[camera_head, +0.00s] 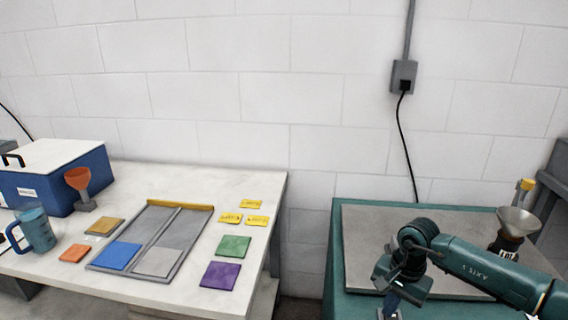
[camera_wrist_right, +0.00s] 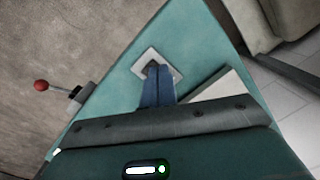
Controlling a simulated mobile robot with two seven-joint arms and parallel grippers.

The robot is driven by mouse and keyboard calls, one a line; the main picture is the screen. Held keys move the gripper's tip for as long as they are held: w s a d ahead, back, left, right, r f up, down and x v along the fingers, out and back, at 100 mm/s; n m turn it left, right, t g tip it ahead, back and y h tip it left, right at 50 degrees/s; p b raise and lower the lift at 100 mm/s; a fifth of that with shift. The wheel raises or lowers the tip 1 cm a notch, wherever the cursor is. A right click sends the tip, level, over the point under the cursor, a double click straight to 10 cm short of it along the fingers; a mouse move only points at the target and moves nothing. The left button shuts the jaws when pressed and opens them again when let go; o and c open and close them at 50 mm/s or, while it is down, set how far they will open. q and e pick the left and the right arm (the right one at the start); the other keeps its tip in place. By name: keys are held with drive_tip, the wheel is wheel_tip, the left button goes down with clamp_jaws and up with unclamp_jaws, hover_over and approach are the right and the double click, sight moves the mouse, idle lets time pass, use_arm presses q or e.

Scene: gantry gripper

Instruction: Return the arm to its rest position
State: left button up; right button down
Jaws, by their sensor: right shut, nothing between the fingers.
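My right arm (camera_head: 480,270) comes in from the right in the head view, over the teal bench. My right gripper (camera_head: 392,302) points down at the near part of that bench and its tips are partly cut off by the lower frame edge. In the right wrist view the gripper's blue fingers (camera_wrist_right: 157,84) are together and empty, in front of a small white plate with a dark centre (camera_wrist_right: 172,72) on the teal surface. I cannot tell whether they touch it. My left gripper is not in view.
The teal bench (camera_head: 336,262) carries a grey slab (camera_head: 365,235) and a metal funnel (camera_head: 517,222). A red-knobbed lever (camera_wrist_right: 42,86) shows in the wrist view. The white table (camera_head: 190,180) holds a divided tray (camera_head: 181,206), coloured tiles, a blue mug (camera_head: 38,232) and a blue box (camera_head: 75,185).

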drive_tip(key=s+a+r+m+y+p, duration=0.1)
drive_tip(key=s+a+m+y, duration=0.4)
drive_tip(key=a, duration=0.6)
drive_tip(key=s+a+r+m+y+p, duration=0.1)
drive_tip(key=s+a+m+y, duration=0.35)
drive_tip(key=a, duration=0.75)
drive_tip(key=a+r+m+t+y, duration=0.45)
drive_tip(key=r+m+y, duration=0.25)
drive_tip(key=m, duration=0.2)
drive_tip(key=w+d+f+m+t+h+p, duration=0.1)
drive_tip(key=d+m+t+h, duration=0.3)
drive_tip(key=m, duration=0.8)
drive_tip(key=w+d+m+t+h+p, duration=0.1)
drive_tip(key=d+m+t+h+p, duration=0.15)
drive_tip(key=m+t, duration=0.7)
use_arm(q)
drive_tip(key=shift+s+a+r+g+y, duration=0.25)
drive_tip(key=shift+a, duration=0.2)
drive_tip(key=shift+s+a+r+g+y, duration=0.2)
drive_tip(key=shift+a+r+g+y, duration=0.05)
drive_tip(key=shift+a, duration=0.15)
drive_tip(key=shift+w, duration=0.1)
use_arm(e)
drive_tip(key=s+d+f+m+g+h, duration=0.7)
drive_tip(key=s+f+m, duration=0.4)
drive_tip(key=m, duration=0.8)
drive_tip(key=shift+d+f+m+h, duration=0.35)
drive_tip(key=shift+d+m+h, duration=0.05)
